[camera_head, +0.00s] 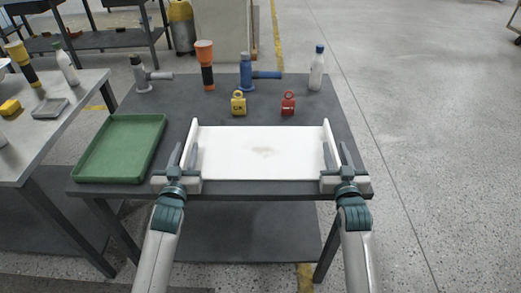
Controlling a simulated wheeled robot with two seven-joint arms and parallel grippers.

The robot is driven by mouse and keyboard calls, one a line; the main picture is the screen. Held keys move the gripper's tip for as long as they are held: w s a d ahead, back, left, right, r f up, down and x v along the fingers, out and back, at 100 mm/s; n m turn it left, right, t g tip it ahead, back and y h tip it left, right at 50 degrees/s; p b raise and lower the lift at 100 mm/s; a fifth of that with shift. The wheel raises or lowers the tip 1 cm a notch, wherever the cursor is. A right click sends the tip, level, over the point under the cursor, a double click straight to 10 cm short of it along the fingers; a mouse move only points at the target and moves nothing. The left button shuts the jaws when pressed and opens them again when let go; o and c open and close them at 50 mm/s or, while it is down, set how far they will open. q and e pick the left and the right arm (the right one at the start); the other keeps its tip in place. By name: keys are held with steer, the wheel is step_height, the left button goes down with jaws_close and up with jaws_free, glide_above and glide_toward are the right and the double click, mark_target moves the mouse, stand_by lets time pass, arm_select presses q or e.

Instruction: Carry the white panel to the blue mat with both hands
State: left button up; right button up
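The white panel (262,152) lies at the front of the dark table, with a raised wall along its left and right sides. My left gripper (184,152) is at the panel's left wall, its fingers spread on either side of that wall. My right gripper (337,152) is at the right wall in the same way. Both look open, with the walls between the fingers; contact is hard to make out. No blue mat shows in this view.
A green tray (122,148) is left of the panel. Behind the panel stand a yellow weight (238,104), a red weight (288,104), an orange-and-black flashlight (206,66), a blue tool (248,72) and a white bottle (317,70). The floor on the right (440,150) is clear.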

arm_select(q)
steer(key=shift+w, duration=0.55)
arm_select(e)
steer(key=shift+w, duration=0.55)
arm_select(q)
steer(key=shift+c, duration=0.3)
arm_select(e)
steer(key=shift+c, duration=0.3)
arm_select(q)
jaws_close()
arm_select(e)
jaws_close()
arm_select(q)
steer(key=shift+r, duration=0.1)
